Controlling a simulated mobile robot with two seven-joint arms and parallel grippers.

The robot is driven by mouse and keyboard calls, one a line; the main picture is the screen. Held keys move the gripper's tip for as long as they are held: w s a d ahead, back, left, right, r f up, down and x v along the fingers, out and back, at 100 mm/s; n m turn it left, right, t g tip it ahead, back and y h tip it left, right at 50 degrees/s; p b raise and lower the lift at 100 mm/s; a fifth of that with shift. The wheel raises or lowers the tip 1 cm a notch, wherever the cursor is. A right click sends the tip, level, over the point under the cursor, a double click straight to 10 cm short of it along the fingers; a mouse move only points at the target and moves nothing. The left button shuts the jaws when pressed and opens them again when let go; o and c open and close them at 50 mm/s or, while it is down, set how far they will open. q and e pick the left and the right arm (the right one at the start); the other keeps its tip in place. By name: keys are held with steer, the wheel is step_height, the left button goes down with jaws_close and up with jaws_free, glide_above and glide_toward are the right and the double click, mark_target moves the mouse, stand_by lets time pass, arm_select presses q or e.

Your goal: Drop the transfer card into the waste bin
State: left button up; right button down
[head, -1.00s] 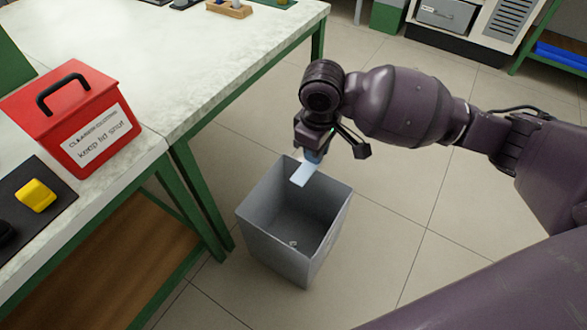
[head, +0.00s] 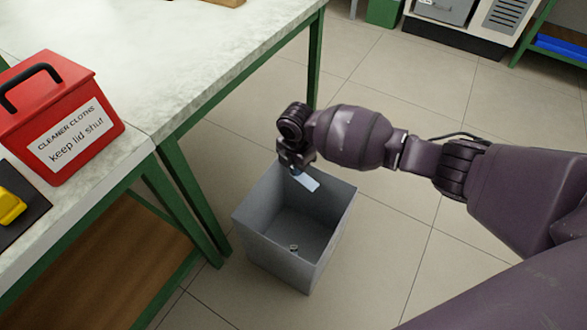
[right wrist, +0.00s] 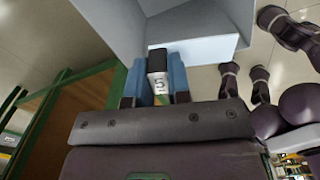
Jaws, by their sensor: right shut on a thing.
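The transfer card (head: 306,182) is a small pale strip in the head view, over the opening of the waste bin near its back wall. My right gripper (head: 298,170) is shut on it. In the right wrist view my right gripper's blue fingers (right wrist: 155,82) close on a piece marked "5" (right wrist: 158,77). The waste bin (head: 272,238) is a grey, open-topped box on the floor; its grey walls also show at the top of the right wrist view (right wrist: 110,25). A small thing (head: 293,248) lies inside the bin. My left gripper is not in view.
A green-legged bench (head: 150,75) stands left of the bin. The tiled floor right of the bin is clear.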

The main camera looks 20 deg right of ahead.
steer(key=f+n, duration=0.2)
steer(key=f, duration=0.1)
steer(key=shift+w+d+f+n, duration=0.1)
steer(key=shift+w+f+n, duration=0.05)
steer(key=shift+w+n, duration=0.2)
arm_select(q)
steer(key=b, duration=0.1)
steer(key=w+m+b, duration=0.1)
steer(key=b, duration=0.1)
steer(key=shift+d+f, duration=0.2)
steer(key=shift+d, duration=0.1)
arm_select(e)
step_height(320, 180, down, 6)
steer(key=shift+w+r, duration=0.1)
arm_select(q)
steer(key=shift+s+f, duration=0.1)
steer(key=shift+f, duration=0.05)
arm_select(e)
steer(key=c, duration=1)
jaws_free()
